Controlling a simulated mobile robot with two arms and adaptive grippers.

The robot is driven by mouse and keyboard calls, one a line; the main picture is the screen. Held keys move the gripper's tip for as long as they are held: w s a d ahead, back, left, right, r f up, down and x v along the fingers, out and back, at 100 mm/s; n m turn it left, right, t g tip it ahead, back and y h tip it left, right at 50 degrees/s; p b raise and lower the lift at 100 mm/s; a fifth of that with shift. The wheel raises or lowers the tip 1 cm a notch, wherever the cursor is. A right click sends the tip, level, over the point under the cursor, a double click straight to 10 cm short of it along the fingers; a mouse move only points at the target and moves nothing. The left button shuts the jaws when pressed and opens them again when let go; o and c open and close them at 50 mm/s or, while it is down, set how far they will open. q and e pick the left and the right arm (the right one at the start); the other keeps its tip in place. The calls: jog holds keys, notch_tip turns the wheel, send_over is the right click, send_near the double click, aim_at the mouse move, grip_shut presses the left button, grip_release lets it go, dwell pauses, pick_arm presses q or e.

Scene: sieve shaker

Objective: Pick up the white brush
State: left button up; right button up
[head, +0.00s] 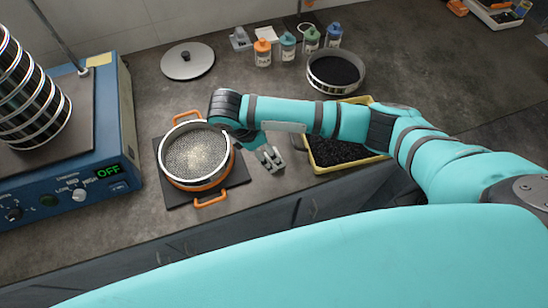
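I cannot make out a white brush for certain in the head view. My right gripper (272,166) hangs low over the counter, between the sieve on the orange-handled pan and the yellow tray. Its fingers are small and seen from above, and I see nothing clearly held in them. A pale bar shows beside the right forearm, and I cannot tell what it is. My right arm hides part of the counter and the tray. My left gripper is not in view.
A mesh sieve (197,152) sits on an orange-handled pan on a dark mat. A blue shaker (105,130) reading OFF stands left. A yellow tray (350,168) holds black granules. A round lid (188,61), several bottles (288,46) and a black-filled sieve (336,72) stand behind.

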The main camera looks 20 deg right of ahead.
jog(key=shift+p+x, duration=0.7)
jog(key=shift+x, duration=2.25)
jog(key=shift+w+a, duration=0.15)
jog(key=shift+w, duration=0.05)
jog(key=c, duration=1.3)
